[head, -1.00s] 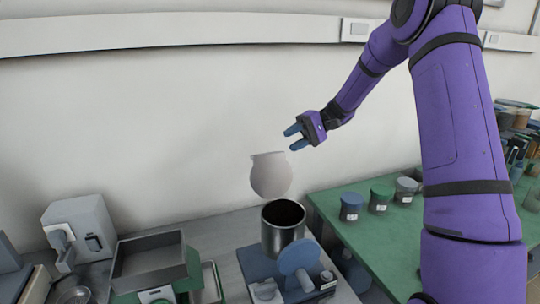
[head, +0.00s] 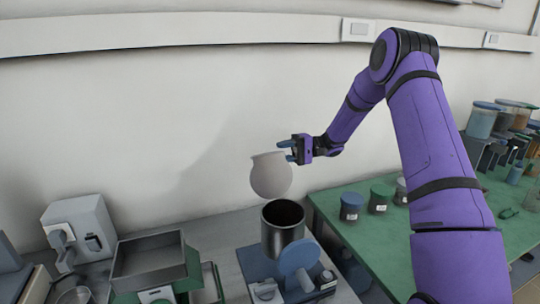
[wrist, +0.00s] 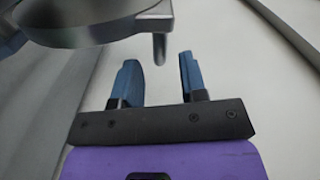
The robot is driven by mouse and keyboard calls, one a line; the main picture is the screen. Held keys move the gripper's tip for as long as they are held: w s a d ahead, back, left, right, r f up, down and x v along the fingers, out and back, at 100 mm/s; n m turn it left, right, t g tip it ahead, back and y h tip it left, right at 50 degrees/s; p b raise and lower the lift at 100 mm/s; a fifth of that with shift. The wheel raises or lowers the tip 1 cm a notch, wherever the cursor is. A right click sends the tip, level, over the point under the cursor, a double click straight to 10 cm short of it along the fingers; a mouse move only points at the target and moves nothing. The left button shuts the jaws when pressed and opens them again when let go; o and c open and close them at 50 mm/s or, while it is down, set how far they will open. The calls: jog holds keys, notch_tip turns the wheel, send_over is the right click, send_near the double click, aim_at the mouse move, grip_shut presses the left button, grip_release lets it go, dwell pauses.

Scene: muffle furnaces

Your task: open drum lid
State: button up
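The drum (head: 283,228) is a dark metal cylinder with an open top on the bench. A pale grey round lid (head: 271,177) shows upright just above and behind the drum's rim; I cannot tell how it joins the drum. My gripper (head: 285,151) is at the lid's upper right edge, its blue fingers apart. In the wrist view a grey metal disc-shaped part (wrist: 90,22) fills the upper left, with a short peg (wrist: 160,48) hanging down. The peg shows between the two open fingertips (wrist: 160,65), a little beyond them. I see no contact.
A blue-grey base with a round blue disc (head: 298,257) stands in front of the drum. A grey tray (head: 150,262) and a white device (head: 80,228) are at left. Several lidded jars stand on the green table (head: 330,205) at right. The wall is behind.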

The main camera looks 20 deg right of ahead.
aim_at(270, 154)
jog(key=shift+a, duration=2.35)
jog(key=shift+s, duration=0.1)
grip_shut()
